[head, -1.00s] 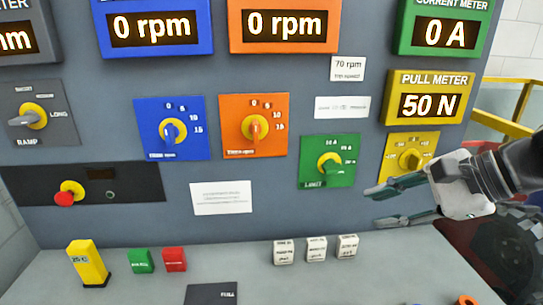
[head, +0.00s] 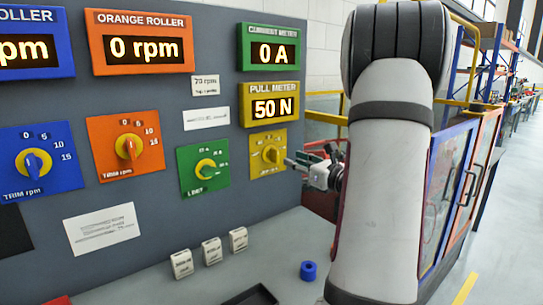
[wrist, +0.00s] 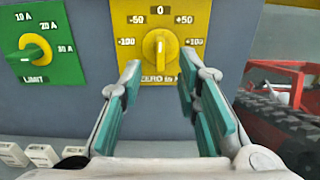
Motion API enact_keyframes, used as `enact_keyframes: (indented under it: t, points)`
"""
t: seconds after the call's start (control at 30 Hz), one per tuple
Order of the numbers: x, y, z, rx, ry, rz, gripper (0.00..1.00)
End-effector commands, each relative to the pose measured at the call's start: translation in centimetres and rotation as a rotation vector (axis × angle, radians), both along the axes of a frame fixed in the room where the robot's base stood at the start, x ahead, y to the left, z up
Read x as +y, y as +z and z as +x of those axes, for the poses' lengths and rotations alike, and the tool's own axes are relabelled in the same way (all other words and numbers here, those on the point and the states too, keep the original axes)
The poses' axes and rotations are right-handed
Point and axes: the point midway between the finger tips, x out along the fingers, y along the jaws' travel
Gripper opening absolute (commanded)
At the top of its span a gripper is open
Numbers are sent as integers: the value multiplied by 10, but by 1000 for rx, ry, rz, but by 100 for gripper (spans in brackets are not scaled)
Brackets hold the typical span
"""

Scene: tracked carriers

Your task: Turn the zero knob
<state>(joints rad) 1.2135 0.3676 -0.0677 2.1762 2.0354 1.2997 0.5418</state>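The zero knob (head: 271,153) is a yellow knob on a yellow plate below the pull meter, which reads 50 N. In the wrist view the zero knob (wrist: 160,44) stands upright between marks from -100 to +100, with 0 at the top. My gripper (head: 290,163) is just right of the knob plate in the head view. In the wrist view my gripper (wrist: 158,75) is open, its two teal fingers either side of the knob's lower area. The fingers appear short of the knob, and I see no contact.
The green limit knob (head: 205,168) sits left of the yellow plate. White blocks (head: 211,251), a blue ring (head: 309,271) and a dark tray (head: 250,296) are on the desk below. A red machine (wrist: 285,100) is right of the panel.

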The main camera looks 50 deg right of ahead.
Motion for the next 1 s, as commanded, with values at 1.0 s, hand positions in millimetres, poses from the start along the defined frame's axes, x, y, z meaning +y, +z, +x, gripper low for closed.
enact_keyframes:
  t: [1.0]
  points:
    - [-22, 0, 95, 1, 2, -1, 16]
